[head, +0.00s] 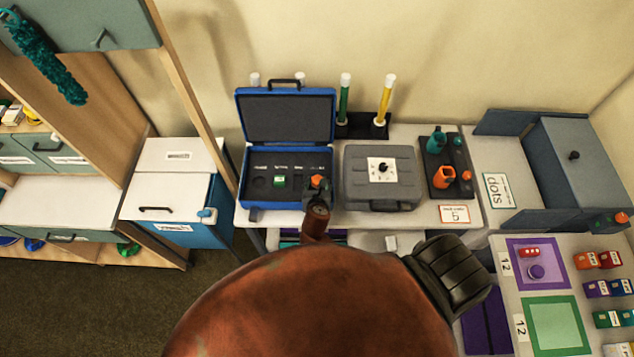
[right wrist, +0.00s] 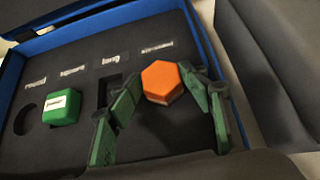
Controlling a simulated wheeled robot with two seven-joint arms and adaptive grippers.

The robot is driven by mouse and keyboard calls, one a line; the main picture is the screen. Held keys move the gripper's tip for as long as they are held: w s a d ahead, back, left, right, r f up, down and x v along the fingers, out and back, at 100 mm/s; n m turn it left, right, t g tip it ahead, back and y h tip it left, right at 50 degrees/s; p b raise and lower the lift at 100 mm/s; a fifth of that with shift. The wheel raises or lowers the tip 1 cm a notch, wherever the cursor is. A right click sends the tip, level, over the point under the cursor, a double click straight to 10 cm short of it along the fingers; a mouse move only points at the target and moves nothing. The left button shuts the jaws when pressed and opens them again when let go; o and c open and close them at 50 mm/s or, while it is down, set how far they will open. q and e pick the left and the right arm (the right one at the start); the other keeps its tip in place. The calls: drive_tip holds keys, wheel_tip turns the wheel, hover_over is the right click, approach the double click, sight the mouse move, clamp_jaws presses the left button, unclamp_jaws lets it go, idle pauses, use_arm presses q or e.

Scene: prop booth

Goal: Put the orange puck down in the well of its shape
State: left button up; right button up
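The orange puck (right wrist: 162,82) is six-sided. In the right wrist view it sits between the green fingertips of my right gripper (right wrist: 161,86), which are closed on its sides. In the head view the puck (head: 317,181) shows over the right part of the open blue case (head: 240,150). The case's dark foam has labelled wells: an empty round well (right wrist: 28,118), one with a green block (right wrist: 61,107) in it, and a long one (right wrist: 108,90). The well under the rightmost label is hidden behind the puck and fingers. I cannot tell the puck's height above the foam. My left gripper is out of view.
A closed grey case (head: 382,190) stands right of the blue case. Further right is a dark tray (head: 446,180) with orange and teal items. Upright tubes (head: 344,100) stand behind. The blue case's raised lid (head: 287,116) is at the back. My arm covers the front.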

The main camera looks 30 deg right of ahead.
drive_tip(key=shift+s+f, duration=0.3)
drive_tip(key=shift+f, duration=0.1)
drive_tip(key=shift+r, duration=0.1)
drive_tip(key=shift+r, duration=0.3)
drive_tip(key=v, duration=0.8)
drive_tip(key=p+v, duration=0.1)
drive_tip(key=v, duration=0.3)
drive_tip(key=shift+w+r, duration=0.15)
drive_tip(key=shift+r, duration=0.3)
drive_tip(key=shift+c, duration=0.4)
